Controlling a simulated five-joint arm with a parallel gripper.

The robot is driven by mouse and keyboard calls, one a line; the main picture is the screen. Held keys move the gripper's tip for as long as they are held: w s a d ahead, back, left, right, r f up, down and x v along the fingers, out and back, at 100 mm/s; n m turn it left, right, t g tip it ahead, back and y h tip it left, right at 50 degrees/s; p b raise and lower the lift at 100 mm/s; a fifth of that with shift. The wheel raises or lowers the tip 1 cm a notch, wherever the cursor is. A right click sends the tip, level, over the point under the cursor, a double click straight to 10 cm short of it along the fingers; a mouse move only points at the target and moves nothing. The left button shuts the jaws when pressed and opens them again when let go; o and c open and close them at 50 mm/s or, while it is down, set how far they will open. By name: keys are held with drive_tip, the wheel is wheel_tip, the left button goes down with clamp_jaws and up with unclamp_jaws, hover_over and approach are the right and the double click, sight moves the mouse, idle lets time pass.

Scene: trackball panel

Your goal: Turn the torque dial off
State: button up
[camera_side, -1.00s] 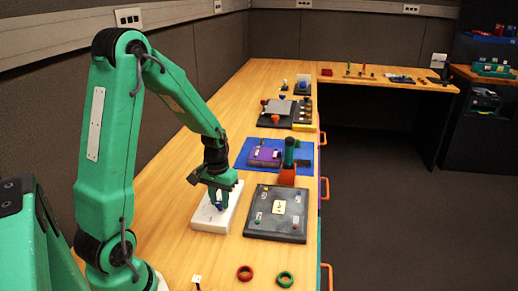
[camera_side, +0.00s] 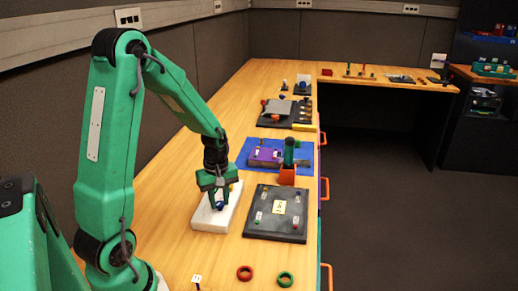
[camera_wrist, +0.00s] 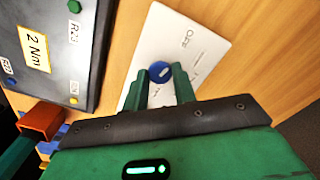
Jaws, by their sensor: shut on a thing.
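The torque dial is a round blue knob (camera_wrist: 160,72) with a small pale mark, set on a white panel (camera_wrist: 205,50). An "OFF" label (camera_wrist: 187,39) is printed on the panel, away from my fingers in the wrist view. Other lettering near the knob is partly hidden. My gripper (camera_wrist: 160,82) points down with its green fingers on either side of the knob, shut on it. In the side view my gripper (camera_side: 219,204) is over the white panel (camera_side: 207,220), and the blue knob (camera_side: 220,206) shows between the fingertips.
A dark panel (camera_side: 265,230) with a "2 Nm" card (camera_wrist: 35,48) lies close beside the white one. Red (camera_side: 245,273) and green (camera_side: 286,279) rings lie in front on bare wood.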

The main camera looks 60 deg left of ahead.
sight(220, 203)
drive_tip(key=shift+n, duration=0.8)
drive_tip(key=o, duration=1)
drive_tip(key=shift+r, duration=0.1)
drive_tip(key=shift+r, duration=3.85)
